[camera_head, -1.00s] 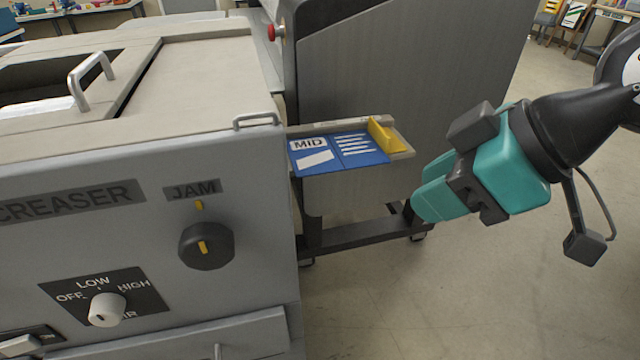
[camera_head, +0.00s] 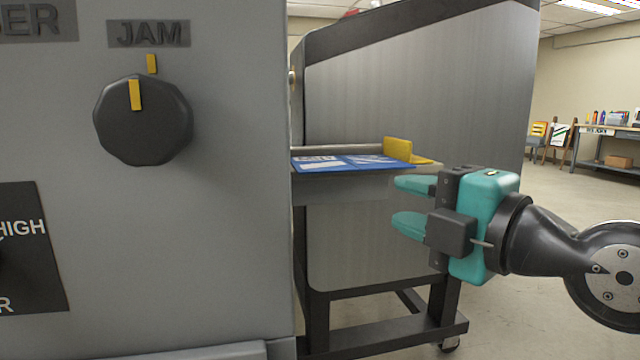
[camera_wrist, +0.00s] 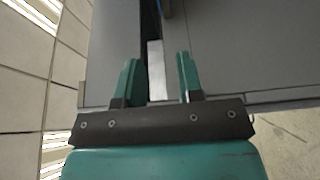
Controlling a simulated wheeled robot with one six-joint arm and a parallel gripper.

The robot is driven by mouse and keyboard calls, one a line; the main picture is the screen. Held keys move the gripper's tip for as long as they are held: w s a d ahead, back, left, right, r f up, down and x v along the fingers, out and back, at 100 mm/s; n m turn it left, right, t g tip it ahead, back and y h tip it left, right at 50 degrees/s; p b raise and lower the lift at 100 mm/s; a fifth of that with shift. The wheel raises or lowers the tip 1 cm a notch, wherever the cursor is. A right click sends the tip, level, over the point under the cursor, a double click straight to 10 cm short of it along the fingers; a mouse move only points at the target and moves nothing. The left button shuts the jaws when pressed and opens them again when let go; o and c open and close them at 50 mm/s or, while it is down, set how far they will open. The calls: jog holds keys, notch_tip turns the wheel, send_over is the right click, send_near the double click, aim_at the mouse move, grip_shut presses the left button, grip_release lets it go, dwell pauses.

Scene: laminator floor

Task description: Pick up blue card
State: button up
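The blue card (camera_head: 352,163) with white print lies flat on a narrow tray (camera_head: 345,147) beside the grey machine, in the middle of the head view and seen nearly edge-on. A yellow block (camera_head: 398,149) stands at the tray's right end. My teal gripper (camera_head: 400,204) is open and empty. Its fingers point left, one above the other, just right of and a little below the card, apart from it. In the wrist view the open fingers (camera_wrist: 158,60) have a pale strip between them; a small blue sliver at the top may be the card.
The grey machine (camera_head: 230,230) with its JAM knob (camera_head: 143,120) fills the left. A large grey cabinet (camera_head: 420,90) on a dark wheeled frame stands behind the tray. Open floor lies to the right, with a workbench (camera_head: 610,133) farther back.

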jog(key=p+x, duration=0.2)
jog(key=p, duration=1)
send_near(321, 172)
jog(key=x, duration=0.4)
jog(key=p+x, duration=0.3)
jog(key=x, duration=0.1)
jog(key=shift+w+a+r, duration=0.1)
jog(key=shift+a+r, duration=0.1)
jog(key=shift+w+a+f, duration=0.15)
jog(key=shift+w+a, duration=0.15)
jog(key=shift+w, duration=0.15)
grip_shut()
